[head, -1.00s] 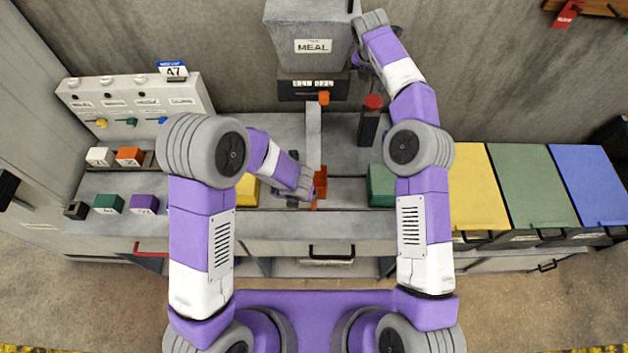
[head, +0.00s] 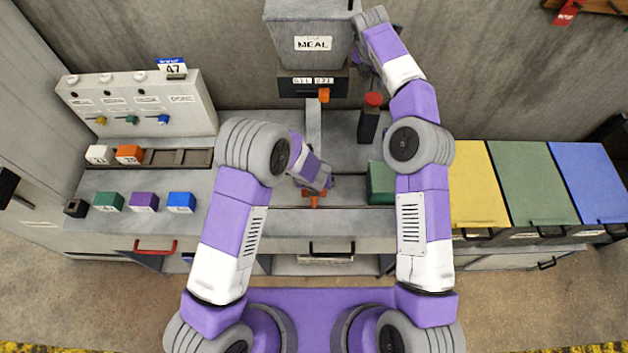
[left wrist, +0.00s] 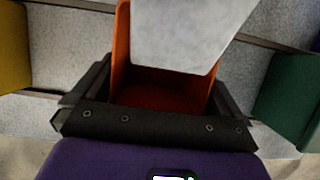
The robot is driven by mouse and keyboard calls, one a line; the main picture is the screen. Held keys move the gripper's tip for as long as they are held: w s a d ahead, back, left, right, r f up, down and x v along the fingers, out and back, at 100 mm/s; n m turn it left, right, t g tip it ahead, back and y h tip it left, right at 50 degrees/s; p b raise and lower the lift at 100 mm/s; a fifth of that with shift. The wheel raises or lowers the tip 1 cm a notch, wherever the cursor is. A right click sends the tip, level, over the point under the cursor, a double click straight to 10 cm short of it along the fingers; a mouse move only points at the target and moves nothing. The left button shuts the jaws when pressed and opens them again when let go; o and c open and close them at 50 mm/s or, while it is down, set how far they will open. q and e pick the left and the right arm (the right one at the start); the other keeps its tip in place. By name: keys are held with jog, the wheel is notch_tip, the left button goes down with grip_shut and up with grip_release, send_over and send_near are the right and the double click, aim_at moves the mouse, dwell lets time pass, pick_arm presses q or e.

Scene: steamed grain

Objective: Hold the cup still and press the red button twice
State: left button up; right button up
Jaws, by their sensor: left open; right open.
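The orange cup (head: 308,200) stands on the counter below the grey chute (head: 314,118), mostly hidden by my left gripper in the head view. In the left wrist view the open-topped cup (left wrist: 160,90) is between the black fingers of my left gripper (left wrist: 160,95), and the chute end covers part of it. The left gripper (head: 316,186) is open around the cup; I cannot tell whether the fingers touch it. The red button (head: 373,99) tops a dark post right of the chute. My right gripper (head: 364,68) is open beside the MEAL hopper (head: 311,45), above and behind the button.
A green box (head: 380,183) stands right of the cup, close to my right arm. A yellow block (left wrist: 12,50) is left of the cup. Coloured blocks and a grey panel (head: 140,103) are at the left. Yellow, green and blue lidded bins (head: 535,185) are at the right.

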pick_arm(q)
jog(key=shift+x, duration=0.75)
jog(key=shift+c, duration=0.5)
jog(key=c, duration=0.7)
jog(key=shift+o, duration=0.2)
pick_arm(e)
jog(key=shift+c, duration=0.4)
grip_shut()
dwell(0.7)
